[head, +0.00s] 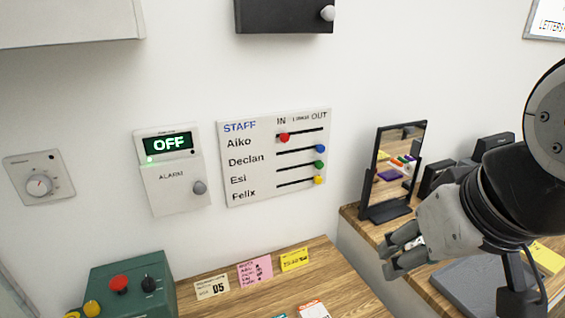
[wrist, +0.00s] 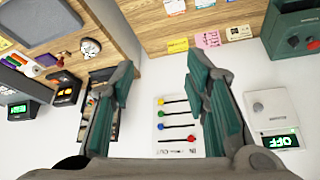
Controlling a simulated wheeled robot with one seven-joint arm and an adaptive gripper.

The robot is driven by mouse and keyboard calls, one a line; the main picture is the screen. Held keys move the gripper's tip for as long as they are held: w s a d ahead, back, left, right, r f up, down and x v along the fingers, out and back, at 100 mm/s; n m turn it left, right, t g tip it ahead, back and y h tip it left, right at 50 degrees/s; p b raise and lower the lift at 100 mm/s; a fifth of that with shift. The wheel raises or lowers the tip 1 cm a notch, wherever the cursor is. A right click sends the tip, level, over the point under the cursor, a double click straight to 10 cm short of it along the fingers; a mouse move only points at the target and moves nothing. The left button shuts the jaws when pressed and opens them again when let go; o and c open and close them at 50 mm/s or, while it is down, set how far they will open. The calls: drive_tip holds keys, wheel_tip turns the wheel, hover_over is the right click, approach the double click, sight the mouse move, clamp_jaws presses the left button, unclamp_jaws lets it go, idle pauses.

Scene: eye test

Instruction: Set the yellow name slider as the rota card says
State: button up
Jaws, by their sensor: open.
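The white STAFF board (head: 240,190) hangs on the wall with columns IN, LUNCH and OUT. The yellow slider (head: 318,180), in Felix's row, is at the OUT end. The blue (head: 322,148) and green (head: 319,164) sliders are also at OUT; the red one (head: 284,138) is at IN. The wrist view shows the board upside down with the yellow slider (wrist: 161,101). The pink handwritten card (head: 255,271) lies on the wooden top; its writing is too small to read. My gripper (head: 389,258) is open and empty, right of and below the board, apart from it.
An alarm box (head: 175,185) reading OFF and a dial (head: 39,184) are left of the board. A framed mirror (head: 378,213) stands on the right bench near my gripper. A green box (head: 125,280) is at lower left.

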drive_tip(key=t+y+b, duration=0.6)
drive_tip(key=t+b, duration=0.5)
drive_tip(key=b, duration=0.5)
approach(319, 181)
drive_tip(key=shift+n, duration=0.4)
drive_tip(key=x, duration=0.9)
drive_tip(key=shift+w, duration=0.2)
clamp_jaws()
